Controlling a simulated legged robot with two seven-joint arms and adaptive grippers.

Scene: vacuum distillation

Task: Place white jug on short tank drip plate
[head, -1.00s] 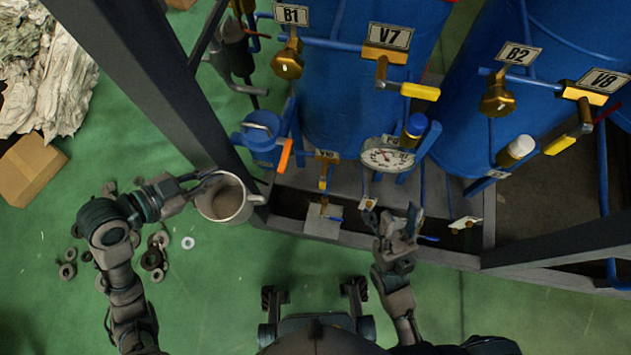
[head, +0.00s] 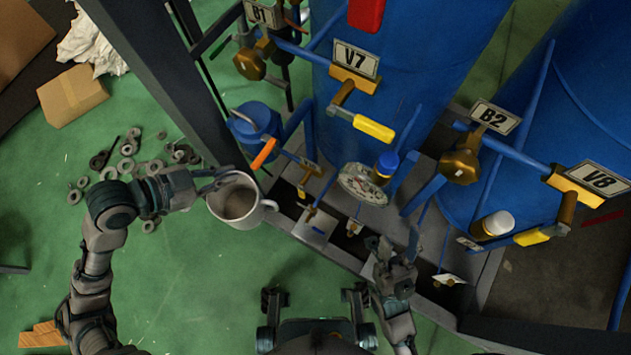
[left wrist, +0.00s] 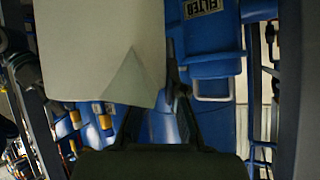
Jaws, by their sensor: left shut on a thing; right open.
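The white jug (head: 237,201) is held by its rim on the left side by my left gripper (head: 218,183), which is shut on it. The jug looks roughly upright, mouth toward the head camera, handle to the right. It appears as a large pale surface in the left wrist view (left wrist: 95,50). A pale square plate (head: 314,229), which looks like a drip plate, lies on the frame's lower ledge, right of the jug and apart from it. Another pale plate (head: 449,280) lies further right. My right gripper (head: 395,253) is open and empty near the ledge.
Blue tanks (head: 400,70) with valves V7 (head: 356,60), B2 (head: 495,117) and V8 (head: 598,180) stand behind the ledge. A dark frame post (head: 165,85) rises behind the jug.

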